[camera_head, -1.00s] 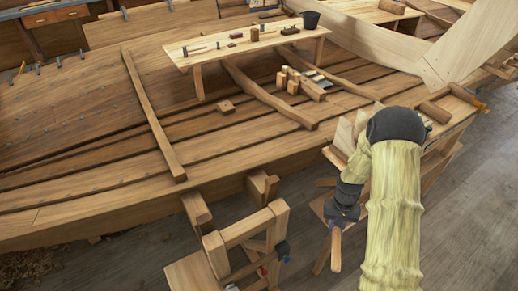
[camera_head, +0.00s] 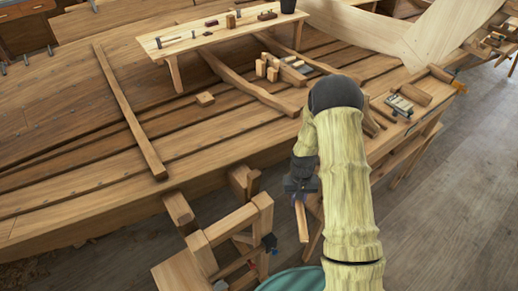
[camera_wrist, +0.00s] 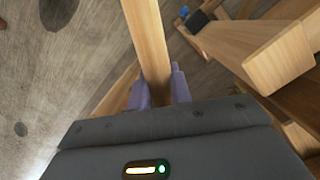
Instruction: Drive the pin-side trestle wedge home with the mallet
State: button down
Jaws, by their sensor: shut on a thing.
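My gripper (camera_head: 300,194) hangs right of the trestle, shut on a wooden bar (camera_head: 302,222) that points down. In the wrist view the purple fingers (camera_wrist: 160,92) close around this bar (camera_wrist: 147,35). It looks like the mallet's handle; no mallet head shows in either view. The trestle (camera_head: 229,225) stands at the hull's near side, left of my gripper and apart from it. Its timbers also show at the right of the wrist view (camera_wrist: 262,55). Wooden blocks (camera_head: 243,181) stick out between trestle and hull. I cannot tell which piece is the pin-side wedge.
The planked hull (camera_head: 80,150) fills the left and middle. A long bench (camera_head: 225,35) with tools stands on it. A side bench (camera_head: 425,110) with blocks lies right of my arm. A dark clamp (camera_head: 270,243) sits on the trestle's right side. Grey floor (camera_head: 455,200) is free at right.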

jog(key=a+r+n+p, duration=0.1)
jog(key=a+r+p, duration=0.4)
jog(key=r, duration=0.8)
jog(key=s+a+r+n+p, duration=0.1)
jog(key=a+r+p, duration=0.5)
jog(key=r, duration=0.8)
jog(key=a, duration=0.3)
jog(key=shift+s+r, duration=0.15)
jog(key=shift+r, duration=0.15)
jog(key=shift+a, duration=0.1)
jog(key=shift+f, duration=0.1)
notch_tip(320, 180, down, 4)
jog(key=b, duration=0.3)
